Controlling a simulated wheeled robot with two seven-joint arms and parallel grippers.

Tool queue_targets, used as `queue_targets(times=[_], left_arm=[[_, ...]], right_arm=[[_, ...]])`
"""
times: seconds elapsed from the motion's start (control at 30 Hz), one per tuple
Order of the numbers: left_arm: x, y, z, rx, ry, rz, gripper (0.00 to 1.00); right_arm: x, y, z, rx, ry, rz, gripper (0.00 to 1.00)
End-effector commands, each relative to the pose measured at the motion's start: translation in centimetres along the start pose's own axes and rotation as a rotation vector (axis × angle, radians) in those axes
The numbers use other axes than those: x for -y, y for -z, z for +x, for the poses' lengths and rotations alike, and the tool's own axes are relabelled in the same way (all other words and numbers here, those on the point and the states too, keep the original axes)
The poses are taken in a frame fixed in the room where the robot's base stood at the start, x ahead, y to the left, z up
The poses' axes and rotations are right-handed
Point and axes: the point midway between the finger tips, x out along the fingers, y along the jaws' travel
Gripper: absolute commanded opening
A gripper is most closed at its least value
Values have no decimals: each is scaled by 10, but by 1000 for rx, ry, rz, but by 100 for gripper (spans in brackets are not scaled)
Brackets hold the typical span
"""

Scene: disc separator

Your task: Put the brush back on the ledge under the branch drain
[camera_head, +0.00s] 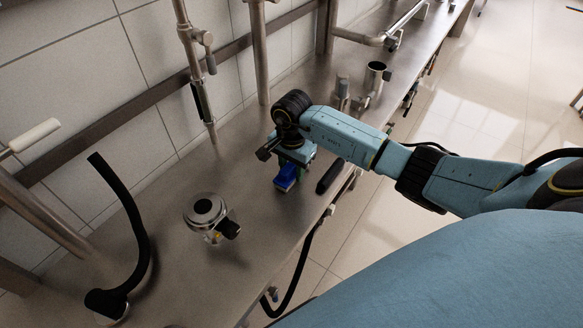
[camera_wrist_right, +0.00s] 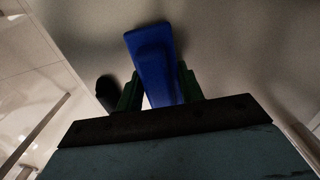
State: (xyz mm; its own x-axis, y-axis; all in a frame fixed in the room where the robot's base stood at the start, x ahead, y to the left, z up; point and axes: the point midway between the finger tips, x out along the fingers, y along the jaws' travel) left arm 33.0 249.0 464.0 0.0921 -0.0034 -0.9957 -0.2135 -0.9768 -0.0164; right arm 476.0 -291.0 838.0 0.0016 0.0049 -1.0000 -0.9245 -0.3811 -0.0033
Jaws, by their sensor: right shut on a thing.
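The brush shows as a blue block (camera_head: 286,178) below my right gripper (camera_head: 293,160), over the steel bench. In the right wrist view the blue brush (camera_wrist_right: 152,55) sits between the green fingers of my right gripper (camera_wrist_right: 160,92), which is shut on it. Whether the brush touches the bench is unclear. Its bristles are not clearly seen. A vertical steel pipe with a valve (camera_head: 196,80) comes down at the back wall. I cannot tell which pipe is the branch drain or where its ledge is. My left gripper is not in view.
The steel bench (camera_head: 180,255) holds a round metal fitting (camera_head: 204,211), a black hose (camera_head: 136,225) at left and a steel cup (camera_head: 375,76) at the back. A dark oblong thing (camera_head: 329,176) lies right of the brush. Bare bench lies between fitting and wall.

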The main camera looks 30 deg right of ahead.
Motion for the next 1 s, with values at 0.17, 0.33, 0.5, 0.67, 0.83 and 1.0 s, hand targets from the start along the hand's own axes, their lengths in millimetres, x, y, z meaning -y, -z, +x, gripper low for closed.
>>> queue_targets(times=[0.17,0.33,0.5,0.67,0.83,1.0], left_arm=[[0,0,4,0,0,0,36],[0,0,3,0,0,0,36],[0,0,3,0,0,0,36],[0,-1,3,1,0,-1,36],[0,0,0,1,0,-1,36],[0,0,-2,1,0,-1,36]], right_arm=[[0,0,4,0,1,0,0],[0,0,3,0,0,0,60],[0,0,3,1,0,0,63],[0,0,2,0,0,0,63],[0,1,-18,-3,2,-2,63],[0,1,-57,-4,3,-3,63]])
